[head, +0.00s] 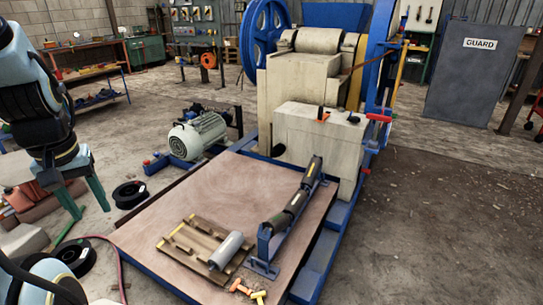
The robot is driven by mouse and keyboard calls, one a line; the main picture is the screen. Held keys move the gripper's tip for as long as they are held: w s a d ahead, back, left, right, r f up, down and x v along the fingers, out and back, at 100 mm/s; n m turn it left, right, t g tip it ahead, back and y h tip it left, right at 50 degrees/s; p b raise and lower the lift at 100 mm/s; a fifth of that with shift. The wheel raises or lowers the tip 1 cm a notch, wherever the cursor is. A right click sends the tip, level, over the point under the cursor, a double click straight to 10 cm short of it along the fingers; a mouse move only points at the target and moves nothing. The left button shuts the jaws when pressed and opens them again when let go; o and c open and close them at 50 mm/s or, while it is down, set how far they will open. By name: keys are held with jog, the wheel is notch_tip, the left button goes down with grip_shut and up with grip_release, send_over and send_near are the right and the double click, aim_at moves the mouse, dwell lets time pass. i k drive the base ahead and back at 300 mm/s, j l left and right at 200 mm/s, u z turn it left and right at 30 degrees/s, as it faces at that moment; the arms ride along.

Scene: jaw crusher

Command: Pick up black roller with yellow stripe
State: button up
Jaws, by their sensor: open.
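Dark rollers sit end to end in a blue bracket frame (262,245) on the brown platform, rising toward the crusher. The upper black roller (312,171) leans near the pale crusher block, with a small yellowish mark near its lower end. A second dark roller (286,214) lies below it. I cannot tell for sure which carries the yellow stripe. My gripper (88,212), with teal fingers, hangs at the left, spread apart and empty. It is over the floor, well left of the rollers and apart from them.
A grey roller (226,250) lies on a wooden pallet (190,240) on the platform (240,180). Orange and yellow tools (240,287) lie at its front edge. Black spools (130,194) and a motor (198,135) stand left. Open floor (440,220) lies right of the crusher.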

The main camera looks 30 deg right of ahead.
aim_at(310, 176)
jog(key=z, duration=1.3)
jog(key=l+z, duration=0.25)
jog(key=z, duration=0.15)
jog(key=l+u, duration=0.1)
jog(key=l, duration=0.15)
jog(key=i+l, duration=0.15)
jog(key=l+z, duration=0.1)
jog(key=z, duration=0.8)
jog(key=i+l+z, duration=0.3)
jog(key=i, duration=0.35)
jog(key=i+z, duration=0.35)
jog(key=i, duration=0.3)
jog(key=i+l, duration=0.1)
jog(key=i, duration=2.1)
jog(key=i+u, duration=0.1)
jog(key=u, duration=0.35)
jog(key=i+u, duration=0.1)
jog(key=u, duration=0.35)
jog(key=i+u, duration=0.1)
jog(key=u, duration=0.35)
jog(key=i+l+u, duration=0.1)
jog(key=u, duration=2.5)
